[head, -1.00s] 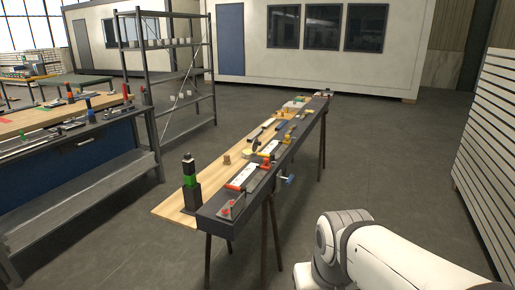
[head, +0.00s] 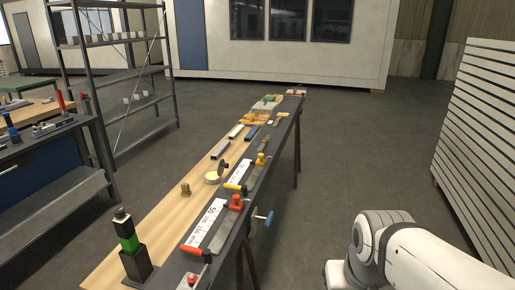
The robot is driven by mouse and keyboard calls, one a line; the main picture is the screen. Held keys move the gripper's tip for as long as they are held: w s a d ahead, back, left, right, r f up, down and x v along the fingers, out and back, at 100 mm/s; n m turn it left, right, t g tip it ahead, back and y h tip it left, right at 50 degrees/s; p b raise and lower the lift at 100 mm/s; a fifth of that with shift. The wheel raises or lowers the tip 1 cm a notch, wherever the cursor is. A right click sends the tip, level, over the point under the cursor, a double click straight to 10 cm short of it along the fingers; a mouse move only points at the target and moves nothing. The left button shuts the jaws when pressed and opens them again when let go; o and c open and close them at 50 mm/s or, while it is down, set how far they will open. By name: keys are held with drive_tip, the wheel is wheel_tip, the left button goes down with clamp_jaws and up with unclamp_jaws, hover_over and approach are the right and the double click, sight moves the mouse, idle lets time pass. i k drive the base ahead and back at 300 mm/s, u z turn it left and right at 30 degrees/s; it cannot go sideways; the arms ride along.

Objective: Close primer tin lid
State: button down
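A small round tin (head: 212,178) with a pale cream top stands on the wooden part of the long narrow bench, about midway along it in the head view. A dark round lid (head: 223,167) stands tilted up at its right edge, so the tin looks open. Whether a hinge joins them is too small to tell. My gripper is outside the view; only white links of my arm show at the lower right, well apart from the tin.
The narrow bench (head: 165,218) carries a green and black post (head: 128,235), a wooden block (head: 185,189), white scale plates (head: 206,225), red-handled clamps (head: 236,203) and a blue handle (head: 263,219) jutting from its right side. Open floor lies right of it, before a slatted panel (head: 490,130).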

sight(221, 165)
drive_tip(key=z, duration=0.05)
drive_tip(key=i, duration=0.95)
drive_tip(key=u, duration=0.3)
